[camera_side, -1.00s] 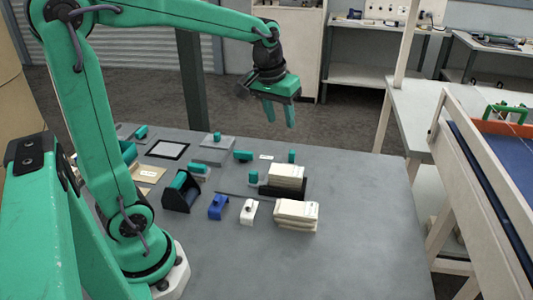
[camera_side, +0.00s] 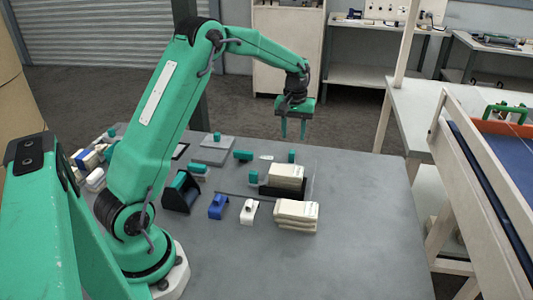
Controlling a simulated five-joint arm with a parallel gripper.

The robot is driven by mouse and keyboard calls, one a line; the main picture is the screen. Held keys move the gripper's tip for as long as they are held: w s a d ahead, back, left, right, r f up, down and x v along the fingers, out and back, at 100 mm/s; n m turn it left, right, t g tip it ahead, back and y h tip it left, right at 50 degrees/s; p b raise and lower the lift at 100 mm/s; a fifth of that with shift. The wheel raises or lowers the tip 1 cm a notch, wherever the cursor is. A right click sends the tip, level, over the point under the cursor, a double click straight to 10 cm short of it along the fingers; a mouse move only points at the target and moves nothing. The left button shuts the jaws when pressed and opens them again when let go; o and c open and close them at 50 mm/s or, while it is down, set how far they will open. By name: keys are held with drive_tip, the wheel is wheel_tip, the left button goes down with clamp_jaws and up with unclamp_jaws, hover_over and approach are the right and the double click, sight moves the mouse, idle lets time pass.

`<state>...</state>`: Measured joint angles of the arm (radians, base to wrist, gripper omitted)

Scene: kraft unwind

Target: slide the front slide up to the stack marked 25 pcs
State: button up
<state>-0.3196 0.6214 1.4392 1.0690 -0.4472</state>
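One stack of pale packs (camera_side: 286,174) sits in a black holder (camera_side: 297,192) on the grey table. A second pale stack (camera_side: 296,212) lies in front of it. Marks on the stacks are too small to read. A small teal-topped piece (camera_side: 254,177) stands just left of the holder and another (camera_side: 291,156) stands behind it. I cannot tell which is the front slide. My gripper (camera_side: 294,131) is open and empty, fingers down, above the table's back part near the rear teal piece. It appears apart from that piece.
A blue piece (camera_side: 218,206), a white piece (camera_side: 249,211) and a black dispenser with a teal roll (camera_side: 182,190) stand left of the stacks. A grey block (camera_side: 212,148) is farther back. The table's front right is clear.

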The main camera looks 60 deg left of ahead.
sight(292, 151)
drive_tip(key=shift+w+a+f, duration=0.2)
drive_tip(key=shift+a+f, duration=0.1)
drive_tip(key=shift+f, duration=0.2)
drive_tip(key=shift+f, duration=0.1)
drive_tip(key=shift+f, duration=3.8)
drive_tip(key=shift+c, duration=0.4)
clamp_jaws()
drive_tip(key=shift+s+d, duration=2.1)
drive_tip(key=shift+d, duration=0.05)
